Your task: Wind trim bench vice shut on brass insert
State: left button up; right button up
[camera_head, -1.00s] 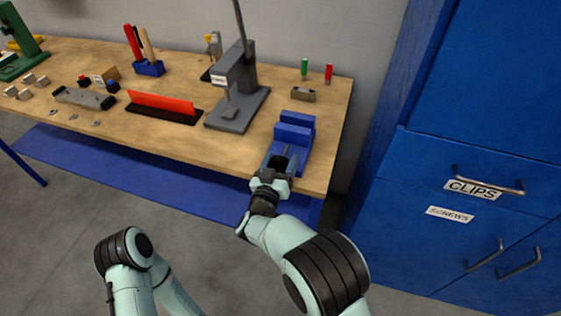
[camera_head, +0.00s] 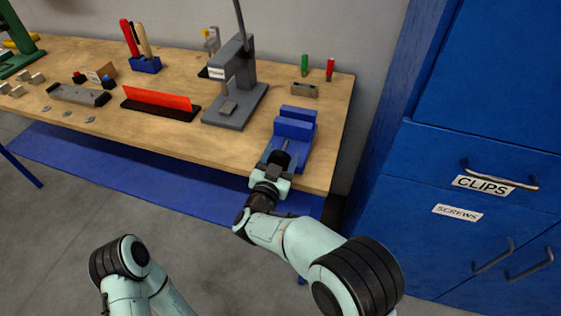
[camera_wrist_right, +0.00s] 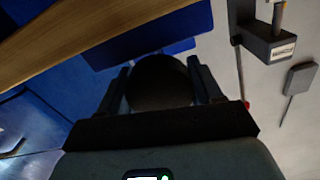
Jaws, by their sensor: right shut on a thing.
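The blue bench vice (camera_head: 295,127) stands at the right front of the wooden bench. Its two jaw blocks sit close together; I cannot make out a brass insert between them. My right gripper (camera_head: 278,162) is at the front end of the vice. In the right wrist view, a dark round knob (camera_wrist_right: 160,82) sits between the fingers, and the gripper is shut on it. It appears to be the vice's handle. The blue vice body (camera_wrist_right: 150,35) shows behind it. My left arm shows at lower left, but its gripper is out of view.
A grey arbor press (camera_head: 236,95) stands left of the vice. A small grey-brown block (camera_head: 304,90) lies behind it, near green (camera_head: 305,65) and red (camera_head: 330,69) handled tools. A blue cabinet (camera_head: 420,160) stands close on the right. A red strip in a black base (camera_head: 158,99) lies left.

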jog(key=shift+m+b, duration=0.7)
jog(key=shift+m, duration=0.3)
jog(key=o, duration=1)
jog(key=shift+o, duration=0.2)
jog(key=shift+f, duration=0.1)
